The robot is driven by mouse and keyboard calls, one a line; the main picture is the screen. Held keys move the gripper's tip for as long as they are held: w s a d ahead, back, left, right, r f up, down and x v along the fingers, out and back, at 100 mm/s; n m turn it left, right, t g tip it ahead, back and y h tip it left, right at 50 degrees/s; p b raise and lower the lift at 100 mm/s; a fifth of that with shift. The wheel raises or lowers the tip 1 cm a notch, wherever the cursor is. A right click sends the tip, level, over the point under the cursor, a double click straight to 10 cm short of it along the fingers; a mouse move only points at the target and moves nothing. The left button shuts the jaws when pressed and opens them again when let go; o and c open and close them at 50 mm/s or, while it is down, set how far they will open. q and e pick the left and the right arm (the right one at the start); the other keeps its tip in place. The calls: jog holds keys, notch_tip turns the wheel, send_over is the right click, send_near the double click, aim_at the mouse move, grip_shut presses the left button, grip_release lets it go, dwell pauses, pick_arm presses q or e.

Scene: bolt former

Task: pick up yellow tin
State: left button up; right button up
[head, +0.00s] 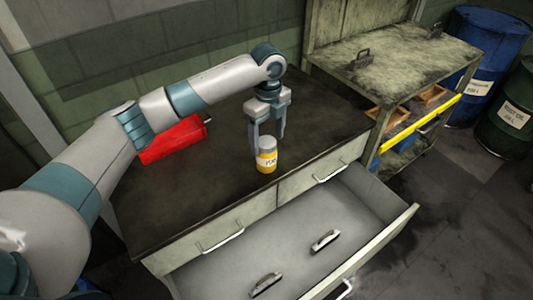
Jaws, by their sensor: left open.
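The yellow tin (266,167) stands upright on the dark top of the cabinet, near its front edge. It has a grey lid and a white label with dark lettering. My left gripper (268,142) points down at the tin with its two fingers spread. One finger is at the left of the lid and the other is at the right and a little behind. I cannot tell whether either finger touches the tin. My right gripper is not in view.
A red box (172,140) lies on the cabinet top behind my left arm. Below, a drawer (300,240) stands open with two metal handles inside. A worn metal workbench (400,62) stands at the right, with blue (487,50) and green (510,118) drums beyond.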

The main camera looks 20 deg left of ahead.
aim_at(267, 153)
pick_arm(q)
jog(key=shift+f, duration=0.75)
jog(key=shift+f, duration=0.1)
jog(key=shift+f+p, duration=0.2)
jog(key=shift+p, duration=0.2)
notch_tip(267, 153, down, 4)
jog(key=shift+a+r+p, duration=0.1)
jog(key=shift+p, duration=0.8)
jog(key=shift+f, duration=0.4)
jog(key=shift+c, duration=0.3)
jog(key=c, duration=1.2)
